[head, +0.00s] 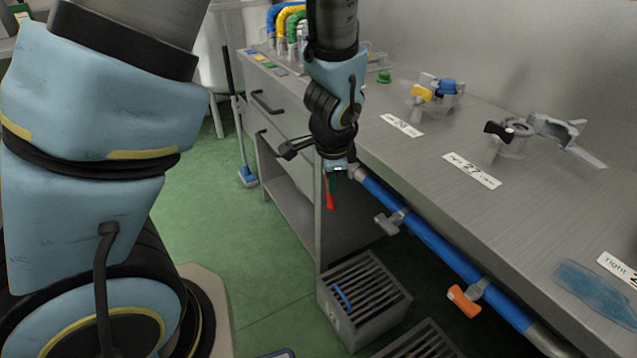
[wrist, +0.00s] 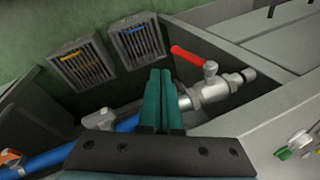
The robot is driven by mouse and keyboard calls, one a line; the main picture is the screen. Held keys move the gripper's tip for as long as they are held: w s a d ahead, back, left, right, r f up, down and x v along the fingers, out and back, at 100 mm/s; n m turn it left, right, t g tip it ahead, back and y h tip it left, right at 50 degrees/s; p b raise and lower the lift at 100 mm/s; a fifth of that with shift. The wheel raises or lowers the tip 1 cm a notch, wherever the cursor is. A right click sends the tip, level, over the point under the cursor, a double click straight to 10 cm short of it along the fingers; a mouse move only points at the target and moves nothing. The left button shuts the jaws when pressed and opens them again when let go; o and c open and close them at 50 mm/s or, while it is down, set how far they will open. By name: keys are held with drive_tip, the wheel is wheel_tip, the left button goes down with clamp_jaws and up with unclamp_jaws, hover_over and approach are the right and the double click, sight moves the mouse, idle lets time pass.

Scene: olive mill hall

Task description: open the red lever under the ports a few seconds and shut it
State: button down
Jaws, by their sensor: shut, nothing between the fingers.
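The red lever (head: 330,196) hangs down below the far end of the blue pipe (head: 420,233) along the bench's front edge. In the wrist view the red lever (wrist: 187,57) points up-left from a silver valve body (wrist: 208,92), across the line of the pipe. My gripper (head: 337,172) is just above the lever in the head view and partly hides the valve. In the wrist view its green fingers (wrist: 162,78) are shut together and empty, beside the lever on its left. They look apart from it. The ports (head: 287,42) with coloured hoses are at the back, partly hidden by my arm.
A grey-handled valve (head: 390,221) and an orange-handled valve (head: 466,298) sit nearer along the pipe. A slatted grey bin (head: 363,299) stands on the floor below. Labels, clamps and fittings lie on the steel bench (head: 440,135).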

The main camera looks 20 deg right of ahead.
sight(328, 195)
drive_tip(key=x, duration=0.3)
drive_tip(key=w+p+x, duration=0.1)
drive_tip(key=x, duration=0.3)
drive_tip(key=w+x, duration=0.1)
drive_tip(key=x, duration=0.3)
drive_tip(key=shift+w+d+r+p, duration=0.2)
drive_tip(key=shift+d+r+p, duration=0.1)
drive_tip(key=shift+d+r, duration=0.1)
drive_tip(key=shift+w+d+f, duration=0.15)
drive_tip(key=shift+w, duration=0.3)
drive_tip(key=shift+w+f+b, duration=0.5)
drive_tip(key=shift+w+b, duration=0.05)
drive_tip(key=shift+r, duration=0.1)
